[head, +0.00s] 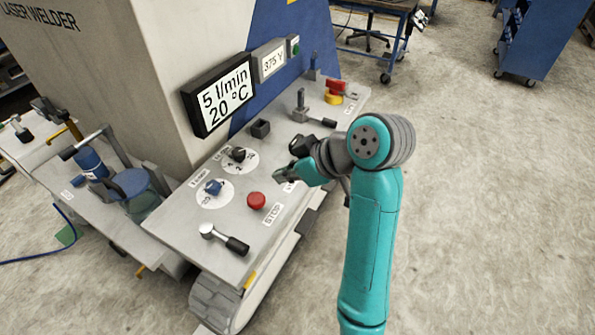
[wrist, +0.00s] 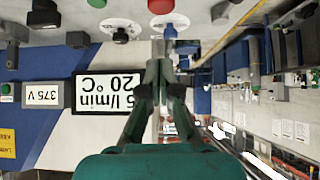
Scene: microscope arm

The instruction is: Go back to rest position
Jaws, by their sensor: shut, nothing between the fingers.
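My gripper (head: 284,174) is over the right part of the grey control panel (head: 190,240) in the head view, at the end of my teal arm. Its fingers are shut and hold nothing. In the wrist view, which looks upside down, the fingers (wrist: 164,68) meet in the middle, just below the blue knob in the picture. The red stop button (head: 256,200) lies left of and below the gripper in the head view. The blue knob (head: 213,187) and the black knob (head: 238,154) sit on white dials to its left. I cannot tell the exact gap to the panel.
A lever with a black handle (head: 225,239) lies at the panel's front. More levers and a red and yellow switch (head: 334,91) stand at its far end. The display (head: 218,94) rises behind. Open floor (head: 480,220) is at right.

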